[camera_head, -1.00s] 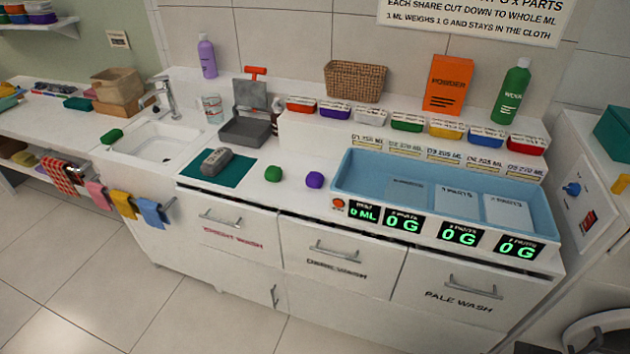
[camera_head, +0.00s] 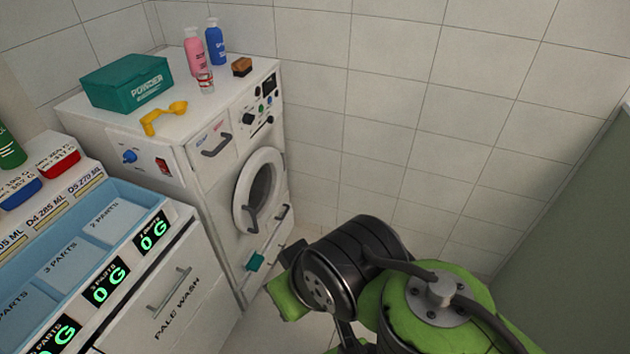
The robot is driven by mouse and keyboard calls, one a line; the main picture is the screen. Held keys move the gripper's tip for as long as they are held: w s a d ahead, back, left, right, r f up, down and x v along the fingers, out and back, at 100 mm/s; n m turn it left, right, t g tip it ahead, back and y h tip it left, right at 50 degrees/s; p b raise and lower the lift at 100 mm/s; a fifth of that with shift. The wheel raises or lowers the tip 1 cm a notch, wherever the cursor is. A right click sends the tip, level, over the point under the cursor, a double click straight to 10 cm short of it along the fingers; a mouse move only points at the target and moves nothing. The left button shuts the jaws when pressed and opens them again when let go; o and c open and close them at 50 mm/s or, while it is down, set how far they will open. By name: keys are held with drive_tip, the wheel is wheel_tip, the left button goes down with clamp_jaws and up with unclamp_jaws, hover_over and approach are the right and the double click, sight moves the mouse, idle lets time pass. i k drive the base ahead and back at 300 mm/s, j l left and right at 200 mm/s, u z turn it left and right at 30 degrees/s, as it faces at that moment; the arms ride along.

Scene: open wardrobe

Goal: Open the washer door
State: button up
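The white washer (camera_head: 222,167) stands in the corner, left of the middle of the head view. Its round front door (camera_head: 241,194) appears shut, with a grey ring and dark glass. A dark handle (camera_head: 252,219) sits at the door's lower edge. My green and black arm fills the lower right of the picture, to the right of the washer and nearer to me. My gripper's fingertips cannot be made out, so I cannot tell whether it is open or shut.
Tiled wall (camera_head: 420,110) lies behind; some floor shows before the washer.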

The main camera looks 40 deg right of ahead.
sight(245, 223)
drive_tip(key=z, duration=0.65)
drive_tip(key=i+j+u, duration=0.15)
drive_tip(key=i+u, duration=0.2)
drive_tip(key=i+j+u, duration=0.1)
drive_tip(key=i+u, duration=0.6)
drive_tip(key=k+l, duration=0.05)
